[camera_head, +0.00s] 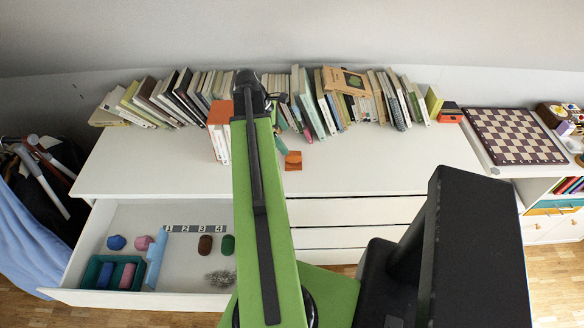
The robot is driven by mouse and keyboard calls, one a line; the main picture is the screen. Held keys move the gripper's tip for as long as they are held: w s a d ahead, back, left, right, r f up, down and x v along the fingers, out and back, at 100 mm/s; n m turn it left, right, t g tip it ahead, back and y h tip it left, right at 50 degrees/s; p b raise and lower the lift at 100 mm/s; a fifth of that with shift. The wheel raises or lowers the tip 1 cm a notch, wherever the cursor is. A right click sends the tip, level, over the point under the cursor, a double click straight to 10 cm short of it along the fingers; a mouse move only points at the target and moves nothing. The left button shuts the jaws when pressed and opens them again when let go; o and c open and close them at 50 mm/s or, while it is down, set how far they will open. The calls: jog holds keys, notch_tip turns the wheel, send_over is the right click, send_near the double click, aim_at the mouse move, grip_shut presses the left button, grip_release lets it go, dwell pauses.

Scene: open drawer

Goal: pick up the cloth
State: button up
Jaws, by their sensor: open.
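A light-blue piece (156,260) that looks like the folded cloth lies in the open drawer (130,299) at lower left. It leans or lies against the right side of a dark teal tray (90,271); which of the two I cannot tell. My green arm reaches up the middle of the picture, well to the right of the cloth. Its dark far end is over the dresser top near the books. I cannot make out my gripper's fingers there; they seem hidden behind the arm.
The drawer also holds a blue lump (116,242), a pink lump (144,243), a brown piece (205,244), a green piece (228,245), a grey scrubber (220,278) and a numbered strip (195,229). Books line the dresser's back (140,165). A chessboard (515,136) lies right.

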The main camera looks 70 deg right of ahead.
aim_at(294, 156)
jog(key=b+x, duration=0.4)
jog(key=x, duration=0.2)
jog(key=shift+f, duration=0.2)
jog(key=shift+s+r, duration=0.1)
jog(key=b+x, duration=0.3)
jog(key=w+b+x, duration=0.1)
jog(key=b+x, duration=0.1)
jog(key=shift+a+f, duration=0.1)
jog(key=shift+f, duration=0.3)
jog(key=shift+s+r, duration=0.1)
jog(key=shift+r, duration=0.05)
jog(key=c, duration=1)
